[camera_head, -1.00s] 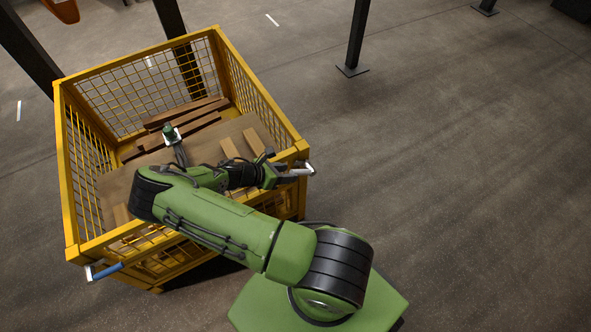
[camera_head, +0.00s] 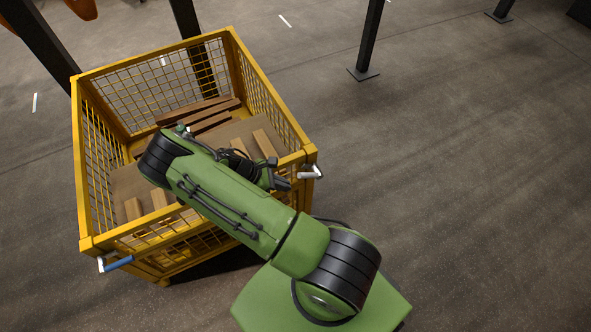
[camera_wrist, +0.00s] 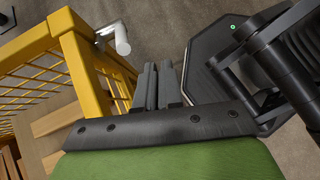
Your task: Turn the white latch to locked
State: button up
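The white latch (camera_head: 311,174) sits on the near right corner of the yellow crate, its handle roughly level in the head view. In the wrist view the white latch (camera_wrist: 121,40) shows beside the crate's corner post, up and left of my fingers. My gripper (camera_head: 286,184) is just left of the latch, apart from it. In the wrist view the two dark fingers of my gripper (camera_wrist: 157,88) lie close together with nothing between them. Part of the latch's mount is hard to make out.
The yellow mesh crate (camera_head: 88,245) holds wooden planks (camera_head: 265,142). A blue-handled latch (camera_head: 118,263) is on its near left corner. Dark posts (camera_head: 368,45) stand behind. The floor right of the crate is clear.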

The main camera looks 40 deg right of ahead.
jog(key=s+d+f+m+y, duration=0.1)
jog(key=m+y, duration=0.1)
jog(key=m, duration=0.2)
jog(key=s+f+m+y, duration=0.1)
jog(key=m+y, duration=0.2)
jog(key=m, duration=0.1)
jog(key=s+d+f+m+g+y, duration=0.1)
jog(key=m+y, duration=0.1)
jog(key=m, duration=0.1)
jog(key=shift+s+d+f+m+y, duration=0.1)
jog(key=shift+s+d+m+y, duration=0.2)
jog(key=shift+d+m, duration=0.1)
grip_shut()
jog(key=m+t+y, duration=0.7)
jog(key=m+t, duration=0.3)
jog(key=m, duration=1.2)
send_near(308, 174)
jog(key=b+x, duration=0.3)
jog(key=x, duration=0.4)
jog(key=shift+a, duration=0.1)
